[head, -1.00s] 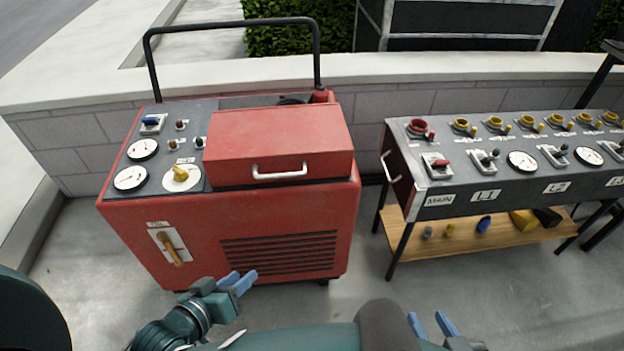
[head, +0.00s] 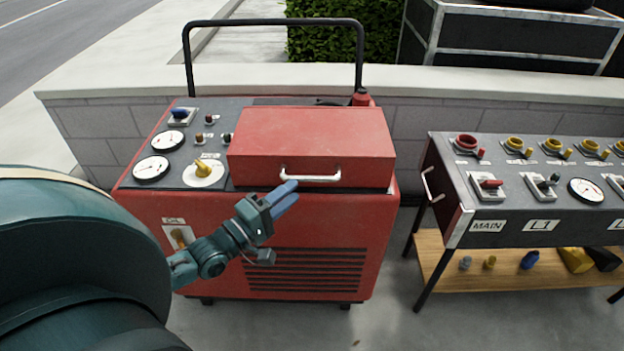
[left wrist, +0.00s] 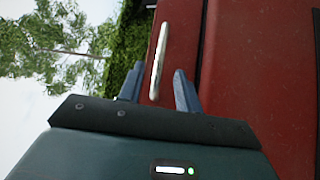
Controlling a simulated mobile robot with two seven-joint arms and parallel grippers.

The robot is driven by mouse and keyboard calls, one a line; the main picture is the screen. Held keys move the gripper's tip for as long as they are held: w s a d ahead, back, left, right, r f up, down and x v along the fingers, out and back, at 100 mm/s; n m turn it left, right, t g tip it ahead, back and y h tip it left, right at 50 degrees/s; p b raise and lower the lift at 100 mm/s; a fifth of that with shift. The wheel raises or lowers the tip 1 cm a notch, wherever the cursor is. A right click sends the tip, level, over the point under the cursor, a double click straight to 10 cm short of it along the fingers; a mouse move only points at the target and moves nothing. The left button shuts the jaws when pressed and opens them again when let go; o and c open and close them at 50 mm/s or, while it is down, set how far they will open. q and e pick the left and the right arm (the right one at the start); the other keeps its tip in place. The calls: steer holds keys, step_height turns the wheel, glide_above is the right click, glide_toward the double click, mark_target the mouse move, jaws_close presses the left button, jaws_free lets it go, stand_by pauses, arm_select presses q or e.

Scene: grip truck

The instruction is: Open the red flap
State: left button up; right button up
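The red flap (head: 310,140) is a closed box-like lid on top of the red machine, with a pale bar handle (head: 312,178) low on its front face. My left gripper (head: 287,190) is just in front of the handle's left end. Its blue fingers are apart and nothing is gripped. In the left wrist view, the handle (left wrist: 160,58) shows between and beyond the open fingertips (left wrist: 157,82), against the red flap (left wrist: 187,40). Contact with the handle cannot be made out. My right gripper is out of view.
The machine's panel (head: 190,140) with gauges and knobs lies left of the flap. A black push bar (head: 275,21) rises behind it. A distribution table (head: 520,205) with switches stands to the right, across a narrow gap. A low wall (head: 420,85) runs behind.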

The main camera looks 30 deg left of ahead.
mark_target(310, 178)
arm_select(q)
steer(key=x, duration=0.7)
steer(key=shift+f+b, duration=0.1)
steer(key=shift+b, duration=0.2)
steer(key=shift+s, duration=0.1)
steer(key=shift+c, duration=0.2)
jaws_close()
